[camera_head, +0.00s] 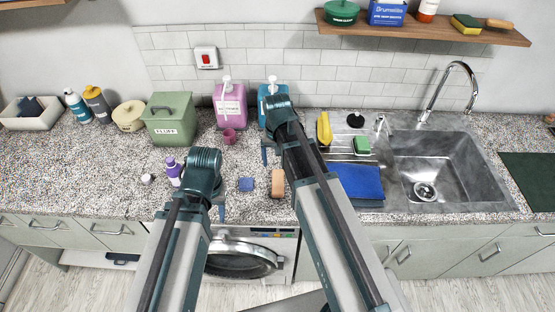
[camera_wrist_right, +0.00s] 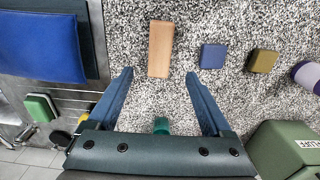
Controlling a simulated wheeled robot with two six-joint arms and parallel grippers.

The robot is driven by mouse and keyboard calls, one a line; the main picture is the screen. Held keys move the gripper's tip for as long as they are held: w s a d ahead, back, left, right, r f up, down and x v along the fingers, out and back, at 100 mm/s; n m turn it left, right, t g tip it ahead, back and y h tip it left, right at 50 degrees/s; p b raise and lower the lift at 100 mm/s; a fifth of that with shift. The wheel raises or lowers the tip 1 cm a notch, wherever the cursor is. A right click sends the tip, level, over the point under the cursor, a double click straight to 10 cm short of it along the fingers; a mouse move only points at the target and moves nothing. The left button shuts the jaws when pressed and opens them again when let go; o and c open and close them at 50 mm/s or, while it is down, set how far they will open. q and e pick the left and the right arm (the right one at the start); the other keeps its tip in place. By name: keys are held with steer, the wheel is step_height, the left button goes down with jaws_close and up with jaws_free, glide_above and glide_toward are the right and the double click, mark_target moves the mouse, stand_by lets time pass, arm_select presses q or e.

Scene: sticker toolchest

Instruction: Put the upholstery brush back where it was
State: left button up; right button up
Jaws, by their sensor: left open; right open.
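A plain wooden block (camera_head: 277,184), which may be the upholstery brush, lies flat near the counter's front edge. It also shows in the right wrist view (camera_wrist_right: 160,48); I see no bristles. Another small brown piece (camera_head: 499,24), perhaps also a brush, rests on the wall shelf. My right gripper (camera_head: 273,150) is open and empty above the counter, behind the block in the head view; its spread fingers also show in the right wrist view (camera_wrist_right: 159,74). My left gripper (camera_head: 213,207) is open near the counter's front, left of a blue block; one finger is mostly hidden.
A blue block (camera_head: 246,184) lies beside the wooden one, and an olive block (camera_wrist_right: 262,60) beyond it. A blue cloth (camera_head: 357,180) and sink (camera_head: 445,165) lie right.

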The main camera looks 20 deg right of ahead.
steer(key=s+a+n+h, duration=0.1)
steer(key=s+a+n, duration=0.6)
steer(key=s+a, duration=0.3)
steer(key=s, duration=0.4)
steer(key=shift+s+a, duration=0.2)
